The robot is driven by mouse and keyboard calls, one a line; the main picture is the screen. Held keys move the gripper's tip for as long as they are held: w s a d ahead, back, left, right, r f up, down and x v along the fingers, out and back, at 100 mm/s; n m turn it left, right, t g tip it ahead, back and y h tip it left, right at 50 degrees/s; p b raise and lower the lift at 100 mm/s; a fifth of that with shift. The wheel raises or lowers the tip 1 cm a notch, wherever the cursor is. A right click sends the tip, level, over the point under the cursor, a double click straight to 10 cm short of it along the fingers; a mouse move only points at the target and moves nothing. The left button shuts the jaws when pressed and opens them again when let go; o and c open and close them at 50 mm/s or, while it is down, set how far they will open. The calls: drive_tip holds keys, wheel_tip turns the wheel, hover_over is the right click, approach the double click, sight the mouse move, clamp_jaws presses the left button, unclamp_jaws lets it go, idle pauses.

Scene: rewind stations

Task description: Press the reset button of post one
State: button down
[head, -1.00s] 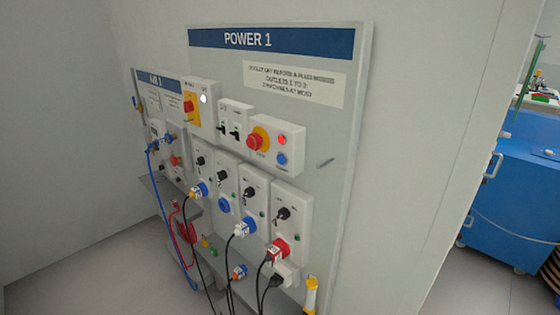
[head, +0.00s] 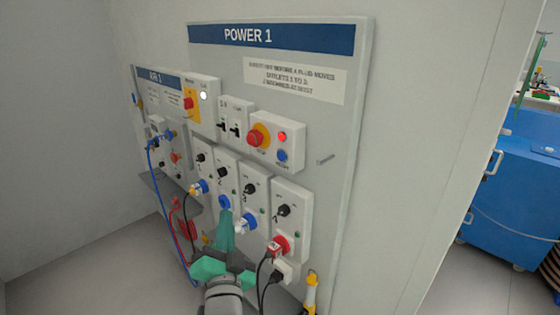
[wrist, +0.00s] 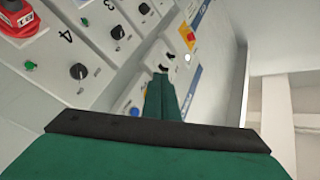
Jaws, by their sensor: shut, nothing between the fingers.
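The POWER 1 board (head: 345,110) stands on the wall in the head view. Its stop and reset box (head: 298,128) carries a red stop button (head: 253,138) on yellow, a lit red lamp (head: 282,136) and the blue reset button (head: 282,156) below the lamp. My green gripper (head: 225,213) is shut and empty, in front of the outlets, lower and left of the reset button and apart from it in the picture. In the wrist view the shut fingers (wrist: 158,80) point at the board. The blue reset button (wrist: 135,112) shows just left of them; the stop button is hidden there.
Outlets with black knobs (head: 284,210), plugs and hanging cables (head: 262,280) crowd below the box. A yellow handle (head: 311,290) is at the lower right. A smaller AIR 1 board (head: 158,78) stands left. A blue cabinet (head: 520,190) is far right.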

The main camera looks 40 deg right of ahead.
sight(281, 156)
drive_tip(key=d+r+m+g+h, duration=0.1)
drive_tip(key=d+r+m, duration=0.3)
drive_tip(key=r, duration=0.5)
drive_tip(key=shift+s+d+r+h, duration=0.25)
drive_tip(key=shift+d+r+h, duration=0.15)
drive_tip(key=shift+d+h, duration=0.25)
drive_tip(key=d, duration=0.8)
drive_tip(key=shift+w+d, duration=0.3)
drive_tip(key=shift+w, duration=0.15)
drive_tip(key=shift+s, duration=0.2)
idle(0.3)
idle(0.5)
drive_tip(key=shift+d, duration=0.1)
